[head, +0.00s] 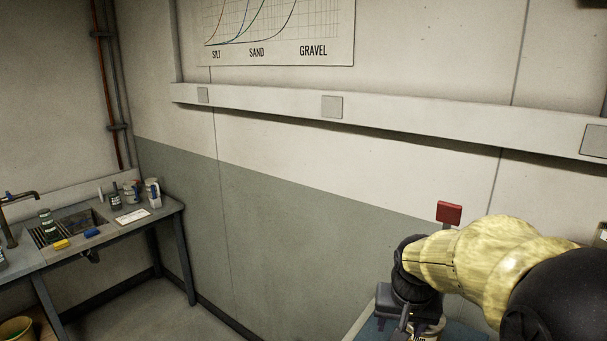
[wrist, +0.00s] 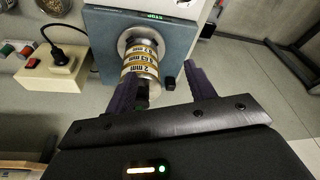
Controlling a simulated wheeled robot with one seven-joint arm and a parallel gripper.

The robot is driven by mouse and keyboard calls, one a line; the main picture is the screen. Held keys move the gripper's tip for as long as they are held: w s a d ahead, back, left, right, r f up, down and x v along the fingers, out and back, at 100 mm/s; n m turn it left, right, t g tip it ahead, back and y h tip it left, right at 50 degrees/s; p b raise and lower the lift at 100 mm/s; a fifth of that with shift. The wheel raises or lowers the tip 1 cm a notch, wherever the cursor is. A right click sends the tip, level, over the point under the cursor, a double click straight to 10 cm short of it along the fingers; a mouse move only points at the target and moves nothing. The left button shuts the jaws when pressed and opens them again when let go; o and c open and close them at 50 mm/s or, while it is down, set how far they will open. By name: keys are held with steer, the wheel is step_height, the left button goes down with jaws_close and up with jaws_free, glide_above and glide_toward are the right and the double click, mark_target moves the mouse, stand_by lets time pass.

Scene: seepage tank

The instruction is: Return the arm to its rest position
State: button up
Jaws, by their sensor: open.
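My gripper (wrist: 161,72) is open in the wrist view, its two dark fingers spread apart. A stack of brass-coloured sieves (wrist: 141,68) with size labels such as "2 mm" shows between the fingers, nearer the left one. I cannot tell how far it is from the fingers. The sieves stand against a blue-grey machine (wrist: 112,38) with a lit "STOP" display. In the head view my yellow-covered arm reaches in from the lower right, bent down at the wrist. The gripper's fingers are partly hidden there at the bottom edge.
A socket box (wrist: 55,70) with a black plug and a red switch is left of the machine. A red box (head: 449,212) stands behind my arm. A bench (head: 130,235) with a sink and bottles is at far left. Bare floor (head: 185,318) lies between.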

steer(key=s+a+f+n, duration=0.2)
steer(key=s+a+f, duration=0.1)
steer(key=s+f, duration=0.6)
steer(key=shift+s+a+n+g+y, duration=0.3)
steer(key=shift+s+a+n+y, duration=0.1)
steer(key=shift+s, duration=0.4)
